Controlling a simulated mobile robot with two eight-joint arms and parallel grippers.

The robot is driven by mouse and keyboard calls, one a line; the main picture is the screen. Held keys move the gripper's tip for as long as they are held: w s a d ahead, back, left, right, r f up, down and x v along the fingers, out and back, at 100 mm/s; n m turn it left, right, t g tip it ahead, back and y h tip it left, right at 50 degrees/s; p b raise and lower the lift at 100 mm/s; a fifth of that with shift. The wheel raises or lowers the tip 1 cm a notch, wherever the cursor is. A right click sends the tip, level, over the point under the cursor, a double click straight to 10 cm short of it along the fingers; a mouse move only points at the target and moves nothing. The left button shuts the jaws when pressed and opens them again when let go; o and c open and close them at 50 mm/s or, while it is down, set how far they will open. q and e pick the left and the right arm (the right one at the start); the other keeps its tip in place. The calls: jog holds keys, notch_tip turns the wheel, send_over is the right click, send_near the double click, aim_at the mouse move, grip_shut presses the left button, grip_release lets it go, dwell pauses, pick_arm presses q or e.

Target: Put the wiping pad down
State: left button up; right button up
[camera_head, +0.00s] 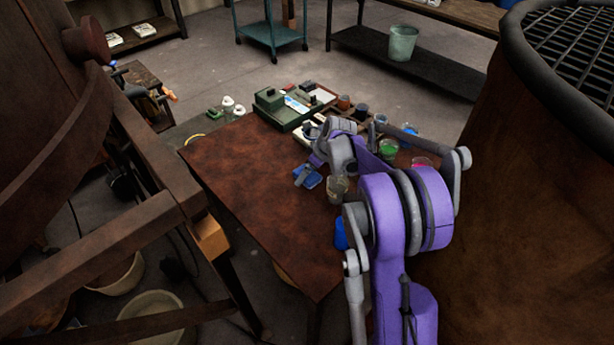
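My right arm reaches in from the bottom right over the brown table (255,195). Its end is near the cups at the table's right side, and my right gripper (313,150) is small and mostly hidden behind the arm links. I cannot tell whether its fingers are open or shut. A small blue piece with a grey part on it (307,177) lies on or just above the table below the gripper. It may be the wiping pad, but I cannot tell for sure. My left gripper is not in view.
Several cups, including a green one (388,149) and a murky one (338,189), stand along the table's right side. A green box (277,108) is at the back. A big rusty vat (520,200) stands close at right. The table's left and front are bare.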

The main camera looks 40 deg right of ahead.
jog(key=c, duration=1.3)
jog(key=shift+r, duration=0.2)
